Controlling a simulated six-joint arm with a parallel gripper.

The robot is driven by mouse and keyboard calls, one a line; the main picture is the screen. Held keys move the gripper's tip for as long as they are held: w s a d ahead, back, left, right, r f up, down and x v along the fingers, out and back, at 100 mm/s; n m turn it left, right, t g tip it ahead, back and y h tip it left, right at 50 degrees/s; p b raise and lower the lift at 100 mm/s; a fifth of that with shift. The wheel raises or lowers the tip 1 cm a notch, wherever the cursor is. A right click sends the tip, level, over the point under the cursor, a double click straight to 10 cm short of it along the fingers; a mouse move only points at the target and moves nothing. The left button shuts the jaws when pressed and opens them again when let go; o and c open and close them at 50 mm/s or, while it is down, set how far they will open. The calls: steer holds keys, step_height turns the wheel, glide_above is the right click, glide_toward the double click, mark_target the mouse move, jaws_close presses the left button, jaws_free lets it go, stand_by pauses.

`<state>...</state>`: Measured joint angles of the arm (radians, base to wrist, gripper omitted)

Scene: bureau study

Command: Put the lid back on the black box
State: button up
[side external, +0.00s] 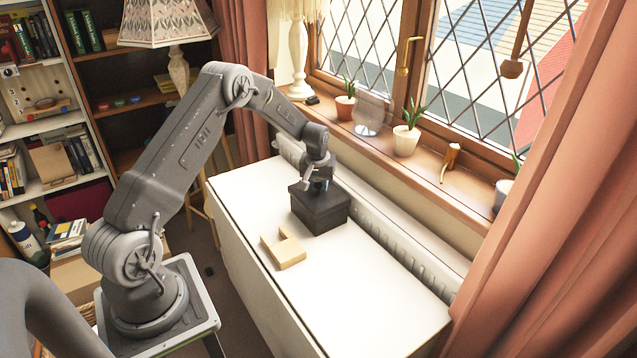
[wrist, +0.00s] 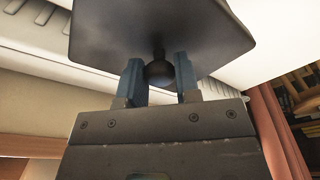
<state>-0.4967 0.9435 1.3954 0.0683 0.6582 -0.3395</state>
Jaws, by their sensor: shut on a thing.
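The black box (side external: 322,217) stands on the white table, toward its far end by the window side. Its dark lid (side external: 335,197) is at the top of the box, and I cannot tell whether it sits flush or a small gap remains. In the wrist view the dark lid (wrist: 160,30) fills the upper middle and hides the box. My gripper (side external: 317,183) is above the lid. In the wrist view my gripper (wrist: 160,75) has its two blue fingers on either side of the lid's round dark knob (wrist: 159,71), shut on it.
A light wooden L-shaped piece (side external: 284,252) lies on the white table (side external: 350,290) in front of the box. A radiator (side external: 385,232) and a windowsill with potted plants (side external: 406,139) run along the right. The near part of the table is clear.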

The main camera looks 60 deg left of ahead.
steer(key=o, duration=1)
steer(key=shift+r, duration=0.1)
step_height(320, 180, up, 14)
steer(key=s+d, duration=0.1)
steer(key=shift+s+d+f, duration=0.2)
steer(key=shift+d+f, duration=0.05)
